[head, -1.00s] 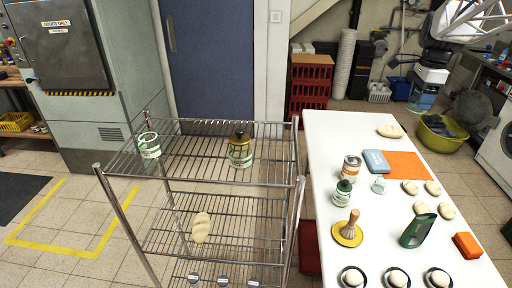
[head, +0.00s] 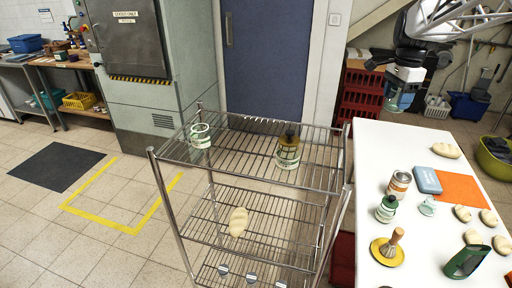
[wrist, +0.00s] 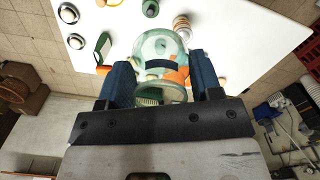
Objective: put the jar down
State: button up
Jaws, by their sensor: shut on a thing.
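My gripper (head: 404,82) is high beyond the far edge of the white table (head: 378,140) in the head view. It is shut on a clear greenish glass jar (head: 398,99). In the wrist view the jar (wrist: 158,48) sits between the two blue fingers (wrist: 163,82), with a dark label band on it. The table shows behind it. I cannot tell its exact height above the table.
A wire rack (head: 245,135) stands left of the table. On its top shelf are an open glass jar (head: 200,137) and a dark-lidded jar (head: 288,150). The table holds an orange mat (head: 460,186), a blue box (head: 427,180), a tin (head: 398,185) and a green-lidded jar (head: 386,209).

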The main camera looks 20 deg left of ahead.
jog(key=s+a+n, duration=0.2)
jog(key=a+n, duration=0.3)
jog(key=a, duration=1.4)
jog(key=n, duration=0.5)
send_over(260, 148)
jog(key=shift+w+a+f, duration=0.1)
jog(key=shift+f, duration=2.4)
jog(key=shift+f, duration=3.15)
jog(key=shift+f, duration=1.9)
